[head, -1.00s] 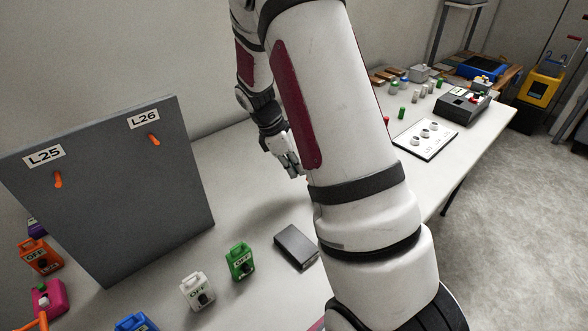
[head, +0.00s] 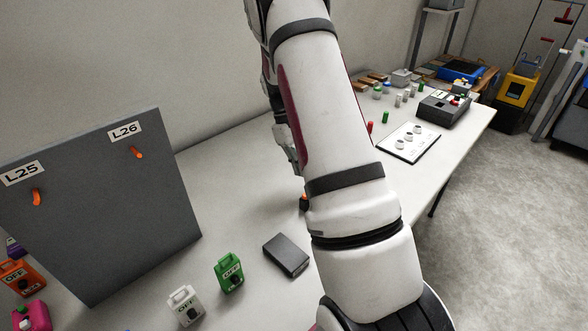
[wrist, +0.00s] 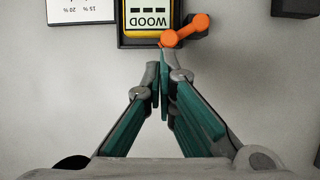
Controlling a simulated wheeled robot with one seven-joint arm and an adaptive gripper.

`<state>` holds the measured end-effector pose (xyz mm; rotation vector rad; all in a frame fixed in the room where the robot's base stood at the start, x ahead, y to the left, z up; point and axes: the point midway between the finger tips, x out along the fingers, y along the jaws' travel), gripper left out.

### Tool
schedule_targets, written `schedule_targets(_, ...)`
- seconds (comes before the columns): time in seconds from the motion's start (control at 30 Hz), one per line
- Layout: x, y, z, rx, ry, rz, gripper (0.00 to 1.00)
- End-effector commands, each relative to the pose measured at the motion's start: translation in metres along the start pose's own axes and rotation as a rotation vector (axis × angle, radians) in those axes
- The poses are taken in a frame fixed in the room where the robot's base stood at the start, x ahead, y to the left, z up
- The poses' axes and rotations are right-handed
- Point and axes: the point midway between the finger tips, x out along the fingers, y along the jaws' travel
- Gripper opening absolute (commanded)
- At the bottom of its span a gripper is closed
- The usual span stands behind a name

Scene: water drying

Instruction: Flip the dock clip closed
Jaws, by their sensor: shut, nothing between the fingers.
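The dock clip appears to be the orange bar (wrist: 186,30) with rounded ends in the wrist view. It lies slanted across the lower right corner of a black dock (wrist: 124,42). A yellow meter (wrist: 128,15) with a display reading WOOD, upside down in this view, sits in the dock. My gripper (wrist: 163,72) is shut and empty, its fingertips just below the clip's lower left end; I cannot tell whether they touch. In the head view my arm hides the dock and most of the gripper. A small orange bit (head: 304,202) shows beside my arm.
A white card (wrist: 80,10) lies left of the dock. In the head view a dark flat box (head: 286,254), green tag (head: 229,272), white tag (head: 185,306) and grey panel (head: 100,205) with orange hooks stand left of my arm. A white board (head: 408,142) lies right.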

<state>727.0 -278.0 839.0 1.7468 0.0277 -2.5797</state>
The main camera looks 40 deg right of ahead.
Motion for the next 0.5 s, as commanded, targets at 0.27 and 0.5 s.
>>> schedule_targets(0.27,0.0047,0.0129,0.0108,0.213,-0.001,-0.085,0.0)
schedule_targets(0.5,0.0046,0.0122,0.0108,0.221,0.0,-0.088,0.0)
